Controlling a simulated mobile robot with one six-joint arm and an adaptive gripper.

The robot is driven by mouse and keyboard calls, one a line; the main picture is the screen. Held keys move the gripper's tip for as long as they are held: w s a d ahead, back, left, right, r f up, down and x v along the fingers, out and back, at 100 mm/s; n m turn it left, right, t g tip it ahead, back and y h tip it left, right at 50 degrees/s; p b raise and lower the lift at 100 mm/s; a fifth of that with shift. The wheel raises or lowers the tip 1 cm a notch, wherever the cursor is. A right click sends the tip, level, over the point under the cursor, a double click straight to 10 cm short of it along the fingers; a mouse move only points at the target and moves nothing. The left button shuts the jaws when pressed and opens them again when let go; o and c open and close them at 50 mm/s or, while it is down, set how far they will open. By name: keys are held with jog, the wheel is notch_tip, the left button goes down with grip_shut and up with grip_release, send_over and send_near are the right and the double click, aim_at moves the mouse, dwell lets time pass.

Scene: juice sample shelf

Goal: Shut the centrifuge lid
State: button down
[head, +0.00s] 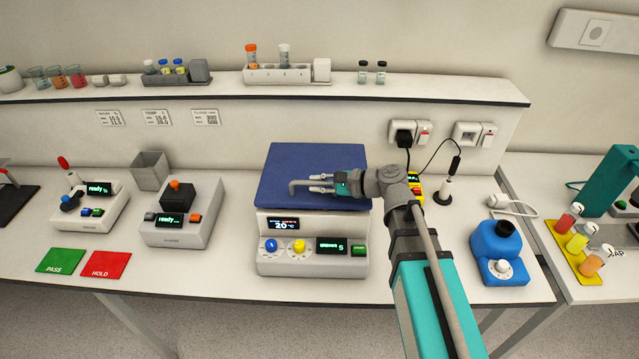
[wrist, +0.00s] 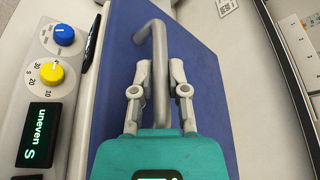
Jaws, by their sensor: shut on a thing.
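The centrifuge (head: 341,268) stands mid-bench, with dials and small displays on its white front. Its blue lid (head: 305,160) lies over the top, looking nearly flat; I cannot tell if a thin gap remains at its front edge. The lid also fills the middle of the wrist view (wrist: 215,110). A grey bent handle bar (head: 297,185) is at the lid's front. My gripper (head: 322,184) reaches in from the right and is shut on this bar. In the wrist view the bar (wrist: 158,40) runs between the two fingers (wrist: 158,73).
Green (head: 61,260) and red (head: 106,264) mats lie at the front left. A shelf (head: 420,92) with tube racks runs behind.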

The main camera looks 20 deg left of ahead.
jog(key=shift+s+f+b, duration=0.2)
jog(key=shift+f+b, duration=0.4)
jog(key=shift+f, duration=0.35)
jog(key=shift+s+f, duration=0.1)
jog(key=shift+s+d, duration=0.1)
jog(key=c, duration=0.6)
grip_release()
jog(key=shift+f, duration=0.1)
jog(key=shift+c, duration=0.2)
jog(key=shift+w, duration=0.2)
